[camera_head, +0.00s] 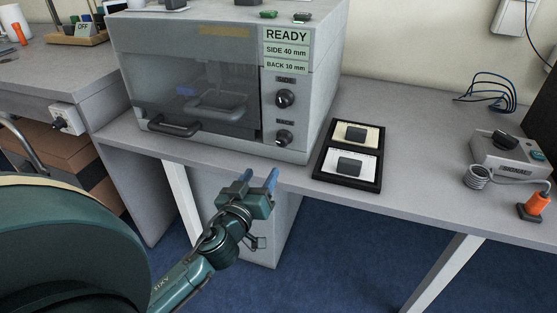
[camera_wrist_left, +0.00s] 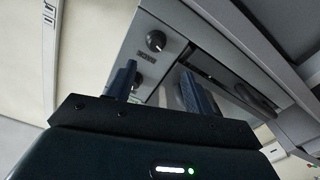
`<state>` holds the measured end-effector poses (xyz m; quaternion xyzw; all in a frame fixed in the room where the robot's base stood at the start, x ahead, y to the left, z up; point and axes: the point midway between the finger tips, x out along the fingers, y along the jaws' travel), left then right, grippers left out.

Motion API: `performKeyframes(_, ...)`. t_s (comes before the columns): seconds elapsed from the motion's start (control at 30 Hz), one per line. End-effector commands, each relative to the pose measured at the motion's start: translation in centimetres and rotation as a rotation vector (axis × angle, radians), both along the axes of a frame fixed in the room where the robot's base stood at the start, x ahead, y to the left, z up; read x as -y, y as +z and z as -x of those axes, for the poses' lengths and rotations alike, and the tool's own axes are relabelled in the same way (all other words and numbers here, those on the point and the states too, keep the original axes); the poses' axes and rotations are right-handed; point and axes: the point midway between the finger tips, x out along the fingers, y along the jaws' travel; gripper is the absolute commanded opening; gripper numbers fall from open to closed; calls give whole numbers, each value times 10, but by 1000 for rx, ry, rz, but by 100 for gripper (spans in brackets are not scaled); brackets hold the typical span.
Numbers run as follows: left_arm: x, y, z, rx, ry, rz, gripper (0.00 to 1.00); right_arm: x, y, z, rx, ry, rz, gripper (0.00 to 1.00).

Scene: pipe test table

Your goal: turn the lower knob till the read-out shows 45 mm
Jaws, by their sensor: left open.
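The grey box-shaped machine has two black round knobs on its right front panel. The upper knob (camera_head: 285,98) is above the lower knob (camera_head: 284,138), each with a dark label over it. The read-out (camera_head: 286,50) says READY, SIDE 40 mm, BACK 10 mm. My left gripper (camera_head: 259,181) is open and empty in front of the table edge, below and apart from the lower knob. In the left wrist view its two fingers (camera_wrist_left: 158,88) point towards the panel. My right gripper is not in view.
The door handle (camera_head: 174,127) sticks out left of the knobs. A black tray (camera_head: 318,171) with two dark blocks lies right of the machine. A grey box (camera_head: 507,158) with a coiled cable and an orange-handled item (camera_head: 537,203) stand farther right. Table between them is clear.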

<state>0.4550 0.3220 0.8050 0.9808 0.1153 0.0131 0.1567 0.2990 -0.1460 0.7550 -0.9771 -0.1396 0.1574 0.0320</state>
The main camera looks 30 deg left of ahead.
Motion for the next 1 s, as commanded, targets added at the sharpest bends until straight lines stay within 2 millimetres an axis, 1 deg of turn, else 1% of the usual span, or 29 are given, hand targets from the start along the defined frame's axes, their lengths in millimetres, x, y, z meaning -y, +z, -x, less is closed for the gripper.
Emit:
performKeyframes(0.17,-6,5,-18,19,3,6,52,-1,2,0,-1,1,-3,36)
performKeyframes(0.27,-11,6,-36,17,4,4,52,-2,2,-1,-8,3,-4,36)
performKeyframes(0.5,-22,5,-86,16,4,4,52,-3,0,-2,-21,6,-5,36)
performKeyframes(0.63,-28,4,-107,14,5,5,52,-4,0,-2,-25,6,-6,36)
performKeyframes(0.8,-31,3,-123,14,4,8,52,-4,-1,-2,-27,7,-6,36)
performKeyframes(1.0,-32,2,-128,13,4,8,52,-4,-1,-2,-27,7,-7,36)
